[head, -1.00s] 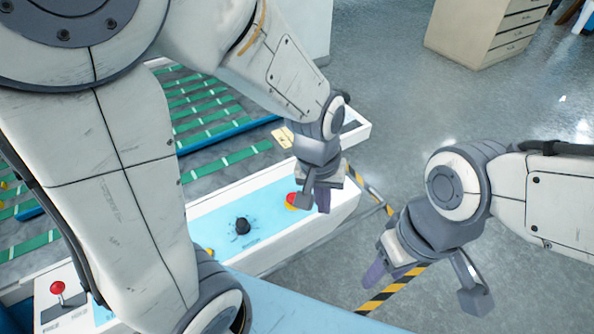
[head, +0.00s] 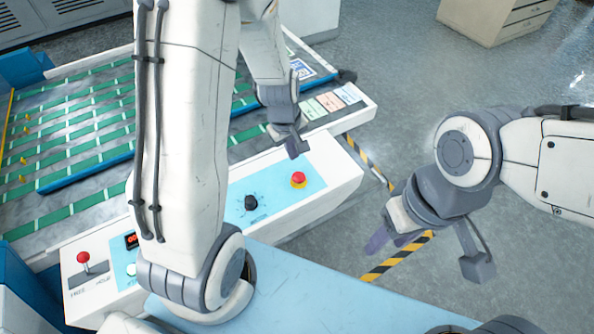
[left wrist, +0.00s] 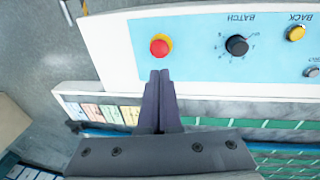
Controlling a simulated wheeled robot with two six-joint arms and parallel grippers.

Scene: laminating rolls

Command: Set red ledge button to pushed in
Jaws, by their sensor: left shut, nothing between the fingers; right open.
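The red ledge button (head: 298,179) is a red mushroom cap on a yellow collar, at the right end of the blue panel on the white ledge. It also shows in the left wrist view (left wrist: 160,47), just beyond the fingertips in the picture. My left gripper (head: 294,150) is shut and empty, a little behind the button and apart from it in the head view. In the left wrist view its fingers (left wrist: 160,75) lie together, pointing towards the button. How far the button is pressed cannot be told. My right gripper (head: 385,238) is open and empty, over the floor at right.
A black BATCH knob (head: 251,202) sits left of the button, with a yellow BACK button (left wrist: 296,33) beyond it. A red-topped lever (head: 83,258) stands at the ledge's left end. Coloured labels (head: 328,102) lie behind. Green-striped belts fill the back left.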

